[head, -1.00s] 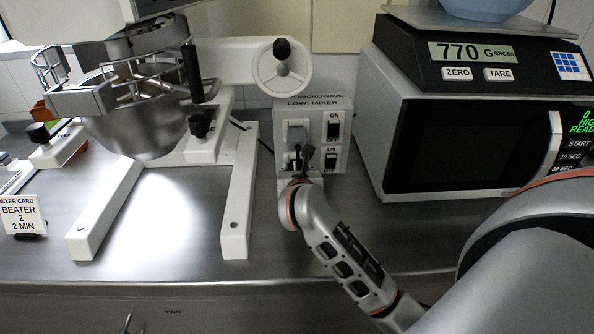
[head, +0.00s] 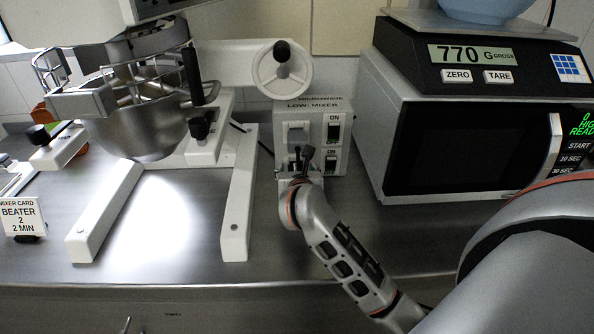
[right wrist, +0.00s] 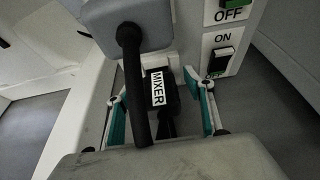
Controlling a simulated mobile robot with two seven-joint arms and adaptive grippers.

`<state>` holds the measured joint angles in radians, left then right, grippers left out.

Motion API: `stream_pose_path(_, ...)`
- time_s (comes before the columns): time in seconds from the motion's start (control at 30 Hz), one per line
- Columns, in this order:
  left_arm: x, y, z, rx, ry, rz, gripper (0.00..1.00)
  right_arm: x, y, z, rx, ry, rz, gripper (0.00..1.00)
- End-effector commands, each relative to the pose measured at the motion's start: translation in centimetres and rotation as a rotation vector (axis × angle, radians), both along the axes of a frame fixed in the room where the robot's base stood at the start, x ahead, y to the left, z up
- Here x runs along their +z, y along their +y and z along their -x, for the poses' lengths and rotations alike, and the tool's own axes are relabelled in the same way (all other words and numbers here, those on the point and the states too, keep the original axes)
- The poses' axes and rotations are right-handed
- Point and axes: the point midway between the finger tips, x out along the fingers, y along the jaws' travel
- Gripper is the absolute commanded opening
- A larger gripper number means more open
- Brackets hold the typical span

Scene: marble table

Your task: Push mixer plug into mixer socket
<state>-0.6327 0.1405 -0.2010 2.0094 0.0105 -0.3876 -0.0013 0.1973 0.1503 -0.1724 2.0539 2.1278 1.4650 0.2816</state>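The mixer plug (right wrist: 160,88) is a black block with a white MIXER label and stands at the lower part of the socket box (head: 338,112). The lower mixer socket is hidden behind the plug, so I cannot tell how deep the plug sits. My right gripper (right wrist: 163,112) has its teal-padded fingers on either side of the plug, with visible gaps; it is open around it. In the head view the right gripper (head: 302,163) is at the box's lower left, small and partly hidden by its wrist. My left gripper is not in view.
A grey plug (right wrist: 125,22) with a thick black cord sits above, its cord crossing in front of the right gripper. The mixer's white leg (head: 238,205) stands left of my arm. The microwave (head: 460,145), with a scale (head: 475,55) on top, stands right. Switches (head: 332,130) line the box's right side.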

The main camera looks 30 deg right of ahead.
Motion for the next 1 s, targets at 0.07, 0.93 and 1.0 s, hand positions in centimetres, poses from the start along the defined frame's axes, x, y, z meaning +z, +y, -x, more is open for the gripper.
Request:
stream_pose_path(0.07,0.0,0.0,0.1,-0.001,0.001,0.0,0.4,0.0,0.0,0.0,0.001,0.001,-0.001,0.52)
stream_pose_path(0.93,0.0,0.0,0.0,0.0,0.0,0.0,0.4,4.4,5.6,9.2,0.001,0.001,-0.001,0.52)
stream_pose_path(1.0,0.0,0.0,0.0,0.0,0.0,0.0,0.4,4.5,5.8,9.4,0.001,0.0,-0.002,0.52)
